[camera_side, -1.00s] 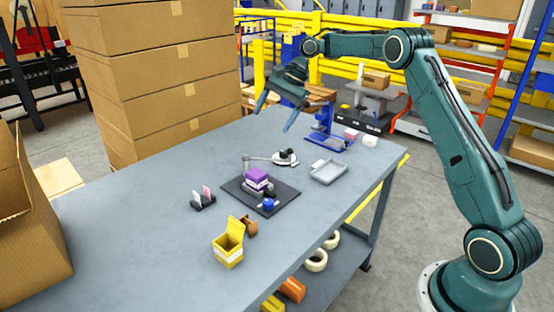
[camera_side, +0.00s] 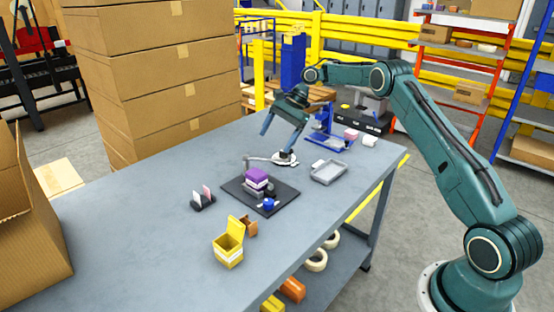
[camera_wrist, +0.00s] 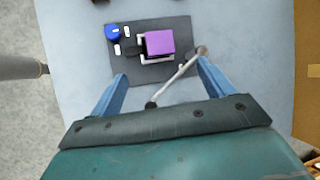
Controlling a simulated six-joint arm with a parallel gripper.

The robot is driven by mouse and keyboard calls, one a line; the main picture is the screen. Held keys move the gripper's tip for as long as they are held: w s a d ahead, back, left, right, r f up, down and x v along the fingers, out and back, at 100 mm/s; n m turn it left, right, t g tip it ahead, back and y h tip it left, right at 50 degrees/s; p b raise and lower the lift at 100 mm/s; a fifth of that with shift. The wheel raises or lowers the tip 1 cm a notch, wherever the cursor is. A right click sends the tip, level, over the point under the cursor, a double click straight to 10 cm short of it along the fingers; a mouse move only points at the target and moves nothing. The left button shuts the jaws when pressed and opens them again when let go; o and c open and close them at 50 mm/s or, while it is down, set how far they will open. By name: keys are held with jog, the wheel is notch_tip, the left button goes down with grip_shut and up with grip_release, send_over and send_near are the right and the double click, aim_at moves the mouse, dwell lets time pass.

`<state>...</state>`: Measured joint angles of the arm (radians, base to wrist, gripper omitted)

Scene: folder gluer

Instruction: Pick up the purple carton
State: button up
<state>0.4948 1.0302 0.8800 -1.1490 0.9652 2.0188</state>
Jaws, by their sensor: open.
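The purple carton (camera_side: 257,175) sits on a small device on a dark mat (camera_side: 285,196) in the middle of the table. In the wrist view the purple carton (camera_wrist: 160,42) shows from above, held in a light bracket. My gripper (camera_side: 281,143) is open and empty, above the table behind the mat and clear of the carton. In the wrist view its two blue fingers (camera_wrist: 157,82) are spread wide, with the carton beyond their tips and between their lines.
A thin metal arm (camera_side: 262,159) reaches from the device to a round base beside it. A blue knob (camera_side: 269,204), a grey tray (camera_side: 328,172), a yellow open box (camera_side: 229,245) and a small card holder (camera_side: 203,200) stand around.

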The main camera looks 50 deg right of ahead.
send_near(258, 172)
jog(key=shift+x, duration=1.7)
jog(key=shift+a, duration=0.15)
jog(key=shift+x, duration=2.5)
jog(key=shift+s, duration=0.1)
jog(key=c, duration=1.3)
